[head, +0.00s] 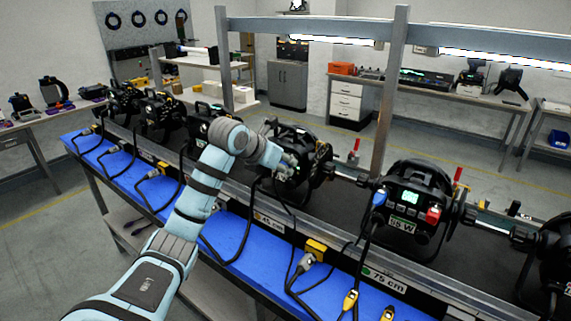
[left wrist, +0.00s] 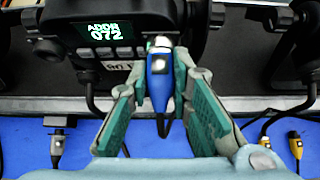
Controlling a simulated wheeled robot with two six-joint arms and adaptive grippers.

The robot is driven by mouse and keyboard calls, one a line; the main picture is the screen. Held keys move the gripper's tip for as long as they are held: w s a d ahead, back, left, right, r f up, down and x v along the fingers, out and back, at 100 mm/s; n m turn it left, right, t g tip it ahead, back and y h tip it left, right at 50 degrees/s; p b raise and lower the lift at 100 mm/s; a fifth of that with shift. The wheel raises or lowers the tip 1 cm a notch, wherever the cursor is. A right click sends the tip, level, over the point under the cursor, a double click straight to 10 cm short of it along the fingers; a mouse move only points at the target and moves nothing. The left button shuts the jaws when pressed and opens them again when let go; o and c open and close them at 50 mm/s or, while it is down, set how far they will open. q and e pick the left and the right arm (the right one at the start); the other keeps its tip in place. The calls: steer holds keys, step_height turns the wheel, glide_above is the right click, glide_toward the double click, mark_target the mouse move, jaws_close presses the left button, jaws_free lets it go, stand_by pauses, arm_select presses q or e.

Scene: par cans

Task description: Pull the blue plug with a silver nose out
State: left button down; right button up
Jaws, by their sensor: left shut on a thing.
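A blue plug with a silver nose (left wrist: 159,82) stands upright in the left wrist view, with a dark cable from its lower end. My left gripper (left wrist: 161,65) is shut on it, a green-padded finger at each side. The silver nose points up at the underside of a black par can (left wrist: 108,15) whose green display reads ADDR 072. I cannot tell whether the nose still sits in a socket. In the head view my left gripper (head: 284,166) is at the front of a par can (head: 302,142), and the plug there is hidden. My right gripper is not in view.
Another par can (head: 415,192) to the right has a blue connector (head: 380,198) and a red connector (head: 433,215). Several par cans hang along the rail to the left. Yellow and grey plugs on black cables lie along the blue bench top (head: 228,238).

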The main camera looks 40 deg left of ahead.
arm_select(q)
steer(key=shift+s+b, duration=0.35)
steer(key=shift+s, duration=0.6)
steer(key=shift+s+b, duration=0.6)
steer(key=shift+s, duration=0.4)
